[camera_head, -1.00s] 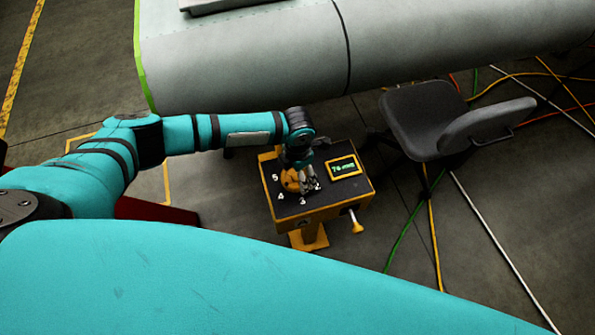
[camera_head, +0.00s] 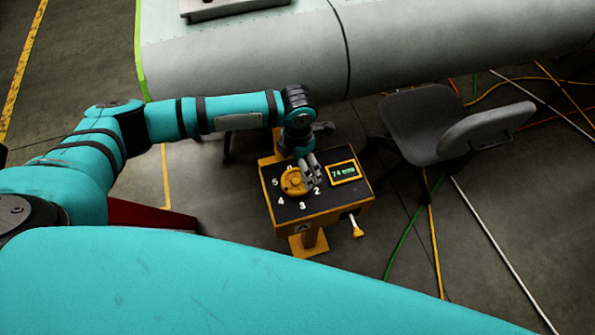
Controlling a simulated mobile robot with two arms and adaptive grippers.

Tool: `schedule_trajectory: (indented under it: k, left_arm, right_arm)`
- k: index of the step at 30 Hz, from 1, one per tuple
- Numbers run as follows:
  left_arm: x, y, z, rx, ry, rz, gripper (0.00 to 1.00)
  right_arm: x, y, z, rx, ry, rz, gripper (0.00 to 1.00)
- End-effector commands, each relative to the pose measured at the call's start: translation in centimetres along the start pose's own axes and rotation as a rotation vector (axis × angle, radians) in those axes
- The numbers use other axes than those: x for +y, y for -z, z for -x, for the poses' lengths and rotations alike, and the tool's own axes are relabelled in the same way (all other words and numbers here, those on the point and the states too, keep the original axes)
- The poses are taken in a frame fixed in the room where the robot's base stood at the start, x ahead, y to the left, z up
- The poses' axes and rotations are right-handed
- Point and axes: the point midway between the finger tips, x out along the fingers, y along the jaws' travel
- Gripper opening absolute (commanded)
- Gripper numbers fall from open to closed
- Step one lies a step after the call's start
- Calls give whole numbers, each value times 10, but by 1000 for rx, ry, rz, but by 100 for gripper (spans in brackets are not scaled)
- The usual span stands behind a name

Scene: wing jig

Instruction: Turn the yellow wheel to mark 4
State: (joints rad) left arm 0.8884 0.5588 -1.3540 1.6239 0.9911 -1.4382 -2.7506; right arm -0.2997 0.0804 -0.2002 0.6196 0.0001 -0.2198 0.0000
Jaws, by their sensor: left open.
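The yellow wheel (camera_head: 294,182) lies on the dark top of the control box (camera_head: 330,204). Pale numbers stand around it; 2, 3, 4 and 5 can be read, with 4 at its lower left. I cannot tell which mark the wheel points to. My left gripper (camera_head: 313,183) is open over the right side of the wheel, near mark 2. It hides part of the wheel's rim, and I cannot tell whether it touches. A small display (camera_head: 344,172) with green digits is right of the wheel. My right gripper is not in view.
A yellow-knobbed lever (camera_head: 356,228) sticks out from the box's front. A dark office chair (camera_head: 440,125) stands to the right. A large grey wing panel (camera_head: 240,60) spans the back. Several cables (camera_head: 490,235) cross the floor at right.

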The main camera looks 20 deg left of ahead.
Motion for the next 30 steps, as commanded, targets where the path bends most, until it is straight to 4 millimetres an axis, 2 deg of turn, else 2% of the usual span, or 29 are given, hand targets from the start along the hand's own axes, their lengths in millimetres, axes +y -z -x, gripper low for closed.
schedule_trajectory:
  k: [3,9,26,28,30]
  left_arm:
    - [1,0,22,-2,-2,-2,100]
    - [0,0,40,0,-1,0,100]
    - [0,0,42,1,0,0,100]
    - [-3,0,40,-2,5,10,100]
    - [-16,0,37,-15,22,52,100]
  right_arm:
    - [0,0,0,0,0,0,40]
    - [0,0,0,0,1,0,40]
    - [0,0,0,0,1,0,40]
    - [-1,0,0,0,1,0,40]
    - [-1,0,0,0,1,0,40]
